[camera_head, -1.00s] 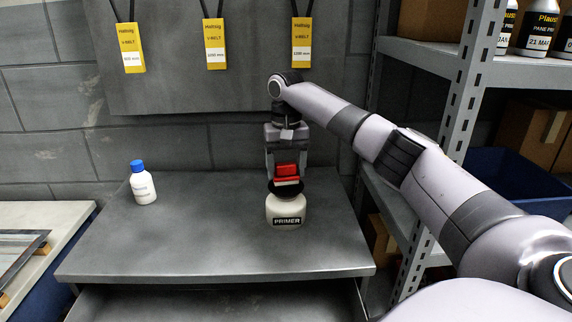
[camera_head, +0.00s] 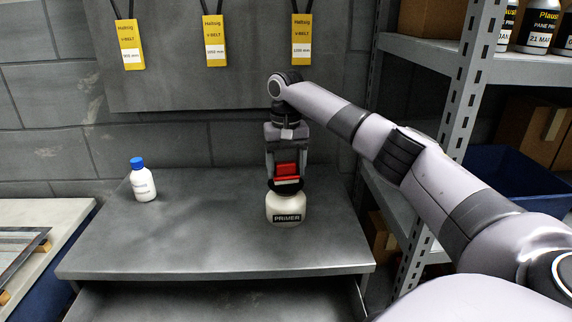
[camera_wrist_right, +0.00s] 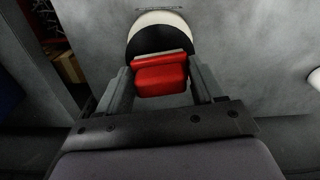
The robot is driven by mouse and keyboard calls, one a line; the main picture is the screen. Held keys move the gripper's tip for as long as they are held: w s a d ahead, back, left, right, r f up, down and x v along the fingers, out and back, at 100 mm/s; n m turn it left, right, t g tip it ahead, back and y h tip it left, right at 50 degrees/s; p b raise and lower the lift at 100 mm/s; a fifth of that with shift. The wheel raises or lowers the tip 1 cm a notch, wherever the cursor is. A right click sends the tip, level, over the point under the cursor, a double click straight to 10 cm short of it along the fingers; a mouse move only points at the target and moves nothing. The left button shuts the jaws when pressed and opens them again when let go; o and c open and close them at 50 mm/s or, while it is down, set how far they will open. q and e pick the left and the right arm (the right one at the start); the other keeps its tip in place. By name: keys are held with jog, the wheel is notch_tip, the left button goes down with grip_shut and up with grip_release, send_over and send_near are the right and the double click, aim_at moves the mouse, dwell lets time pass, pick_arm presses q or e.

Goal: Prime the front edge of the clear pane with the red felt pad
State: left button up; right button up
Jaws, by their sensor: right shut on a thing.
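The red felt pad (camera_head: 286,170) is a small red block with a pale lower strip. My right gripper (camera_head: 286,178) is shut on it and points down. The pad sits right over the dark mouth of the white primer pot (camera_head: 287,210), labelled PRIMER, on the grey bench. The right wrist view shows the red pad (camera_wrist_right: 160,76) between the two fingers, with the pot's dark opening (camera_wrist_right: 158,40) beyond it. I cannot tell if the pad touches inside the pot. The framed pane (camera_head: 18,252) shows partly at the far left. My left gripper is out of view.
A white bottle with a blue cap (camera_head: 143,180) stands at the bench's left. The grey bench (camera_head: 200,245) is otherwise clear. A metal shelf post (camera_head: 462,100) rises at right, near my right arm. Yellow V-belt tags (camera_head: 215,42) hang behind. A blue bin (camera_head: 515,185) sits on the right.

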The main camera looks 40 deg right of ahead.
aim_at(286, 163)
jog(key=shift+f, duration=0.75)
dwell(0.5)
jog(key=shift+r, duration=0.1)
dwell(0.4)
jog(key=shift+r, duration=3.45)
